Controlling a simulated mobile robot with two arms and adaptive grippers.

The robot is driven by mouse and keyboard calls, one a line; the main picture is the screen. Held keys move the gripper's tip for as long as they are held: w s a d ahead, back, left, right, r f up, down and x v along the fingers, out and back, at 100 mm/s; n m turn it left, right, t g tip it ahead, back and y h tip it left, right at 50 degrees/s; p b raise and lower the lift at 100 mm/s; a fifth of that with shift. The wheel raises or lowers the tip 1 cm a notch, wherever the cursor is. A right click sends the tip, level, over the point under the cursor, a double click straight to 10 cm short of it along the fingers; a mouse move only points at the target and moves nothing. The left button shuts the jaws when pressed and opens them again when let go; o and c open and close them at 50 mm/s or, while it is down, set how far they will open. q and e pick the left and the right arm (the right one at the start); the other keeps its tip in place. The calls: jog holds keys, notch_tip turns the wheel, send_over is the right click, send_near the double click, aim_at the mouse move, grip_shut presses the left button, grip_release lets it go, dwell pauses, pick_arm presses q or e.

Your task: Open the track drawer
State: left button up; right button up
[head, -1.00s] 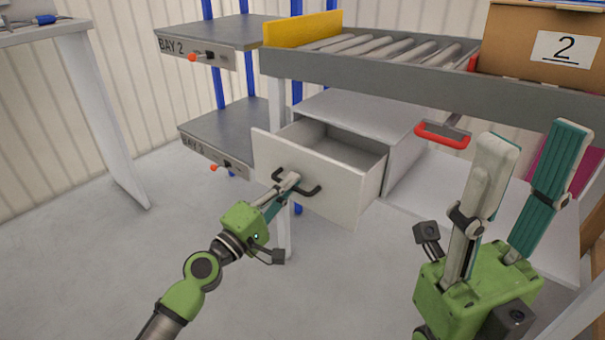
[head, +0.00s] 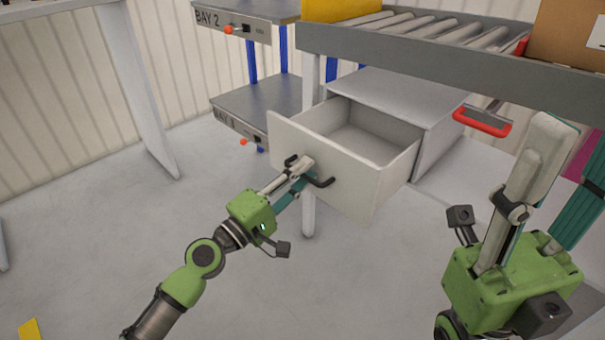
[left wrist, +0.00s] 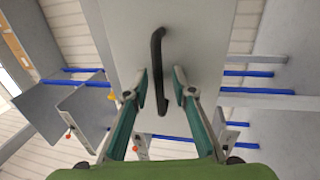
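The white drawer (head: 318,176) stands partly out of its grey-white cabinet (head: 395,95) under the roller conveyor, and its inside looks empty. Its dark bar handle (head: 324,183) is on the front panel; it also shows in the left wrist view (left wrist: 156,50). My left gripper (head: 306,168) is at the handle. In the left wrist view its fingers (left wrist: 160,78) stand apart on either side of the bar, with gaps visible. My right gripper (head: 570,140) is open and empty at the right, its fingers pointing up.
The conveyor (head: 400,55) with a cardboard box (head: 568,45) runs above the drawer. A red handle (head: 482,122) hangs below it. A support leg (head: 308,215) stands below the drawer. Bay shelves (head: 262,100) are behind to the left.

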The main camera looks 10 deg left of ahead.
pick_arm(q)
jog(key=v, duration=1.2)
jog(key=shift+w, duration=0.1)
dwell(0.4)
